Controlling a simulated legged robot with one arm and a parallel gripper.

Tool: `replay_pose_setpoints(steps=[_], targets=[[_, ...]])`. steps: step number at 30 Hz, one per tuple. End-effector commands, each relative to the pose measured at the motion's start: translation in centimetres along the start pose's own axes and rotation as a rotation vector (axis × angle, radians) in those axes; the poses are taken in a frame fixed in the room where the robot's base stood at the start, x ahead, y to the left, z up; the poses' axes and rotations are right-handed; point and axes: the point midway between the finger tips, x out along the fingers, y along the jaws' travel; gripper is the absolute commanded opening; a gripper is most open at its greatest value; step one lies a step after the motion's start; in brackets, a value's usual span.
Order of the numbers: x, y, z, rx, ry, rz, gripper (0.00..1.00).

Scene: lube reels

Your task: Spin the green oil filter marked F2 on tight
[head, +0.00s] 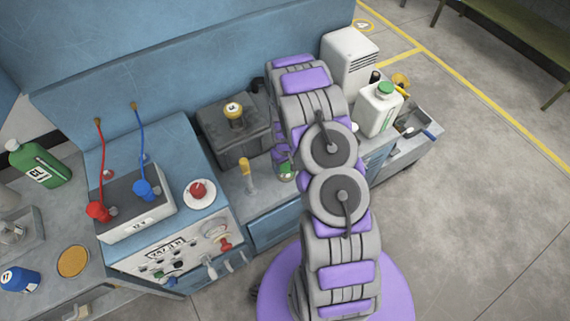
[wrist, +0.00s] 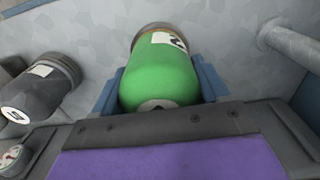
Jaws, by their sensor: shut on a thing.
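The green oil filter (wrist: 160,80) fills the middle of the wrist view, with part of a white label near its far end; the mark is cut off and hard to read. My gripper (wrist: 161,88) is shut on it, one blue jaw along each side. The filter's far end meets a grey and brownish ring (wrist: 165,30); whether it is seated tight cannot be told. In the head view only a small bit of green (head: 287,172) shows beside my gripper (head: 282,158), mostly hidden by my arm.
A dark grey cylinder with a white label (wrist: 40,88) is left of the filter, and a pale pipe (wrist: 290,45) is right. In the head view a yellow-topped handle (head: 246,172) stands close left of my gripper, before a dark box (head: 222,135). A white jug (head: 378,110) stands right.

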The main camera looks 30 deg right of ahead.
Motion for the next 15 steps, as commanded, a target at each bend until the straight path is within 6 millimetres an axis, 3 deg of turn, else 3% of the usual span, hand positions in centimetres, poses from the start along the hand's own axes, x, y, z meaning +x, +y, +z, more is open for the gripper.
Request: replay_pose_setpoints(steps=[1,5,13,14,15], targets=[[-0.48,0.44,-1.12,0.062,0.03,0.011,0.32],[-0.47,0.42,-1.13,0.18,0.03,0.009,0.32],[-0.48,0.41,-1.1,0.21,0.03,0.008,0.33],[-0.49,0.41,-1.11,0.21,0.03,0.008,0.77],[-0.47,0.41,-1.08,0.209,0.029,0.008,0.81]])
